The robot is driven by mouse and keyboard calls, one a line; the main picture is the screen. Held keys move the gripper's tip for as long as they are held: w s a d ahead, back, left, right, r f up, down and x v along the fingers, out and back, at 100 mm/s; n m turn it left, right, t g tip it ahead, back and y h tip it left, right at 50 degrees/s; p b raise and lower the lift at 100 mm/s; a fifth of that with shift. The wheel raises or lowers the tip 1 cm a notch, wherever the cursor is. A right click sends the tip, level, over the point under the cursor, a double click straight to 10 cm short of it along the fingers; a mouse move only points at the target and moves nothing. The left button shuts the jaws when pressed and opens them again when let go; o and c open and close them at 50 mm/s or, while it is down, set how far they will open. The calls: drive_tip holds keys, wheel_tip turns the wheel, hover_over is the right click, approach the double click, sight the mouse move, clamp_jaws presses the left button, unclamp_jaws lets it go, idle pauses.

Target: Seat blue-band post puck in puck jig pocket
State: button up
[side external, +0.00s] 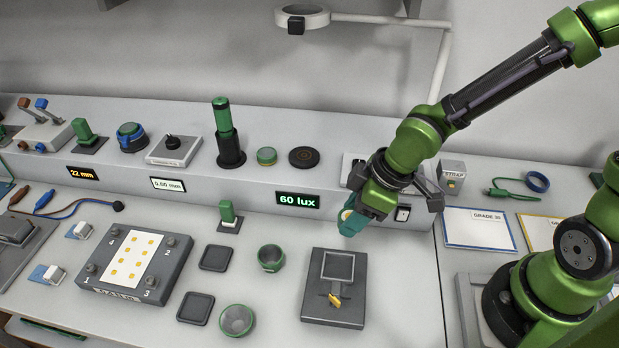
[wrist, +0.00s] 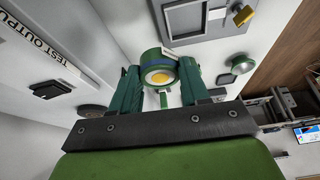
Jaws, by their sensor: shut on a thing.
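My gripper (side external: 354,222) is shut on a round green puck with a blue band (wrist: 159,62), which shows between the two teal fingers in the wrist view (wrist: 160,88). The puck's yellow and white face is turned toward the wrist camera. In the side view the fingers largely hide the puck; a bit of its pale yellow face (side external: 348,213) shows. A dark jig plate (side external: 333,313) with a square framed pocket and a yellow clamp lies on the bench, below and left of my gripper. The pocket frame (wrist: 200,34) also shows at the top of the wrist view. The puck is apart from the jig.
Two green cups (side external: 270,257) (side external: 236,320) and two dark square pads (side external: 215,258) (side external: 195,308) lie left of the jig. A raised shelf with a "60 lux" display (side external: 298,200) runs behind. A dark block with a dotted white card (side external: 131,258) stands further left.

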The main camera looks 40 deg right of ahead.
drive_tip(key=s+a+n, duration=0.1)
drive_tip(key=a, duration=0.1)
drive_tip(key=s+a+n+g+y, duration=0.1)
drive_tip(key=a+n, duration=0.1)
drive_tip(key=shift+s+r+n, duration=0.1)
drive_tip(key=shift+s+n, duration=0.05)
drive_tip(key=shift+n, duration=0.15)
drive_tip(key=shift+f, duration=2.8)
drive_tip(key=shift+f, duration=0.85)
drive_tip(key=shift+r, duration=0.15)
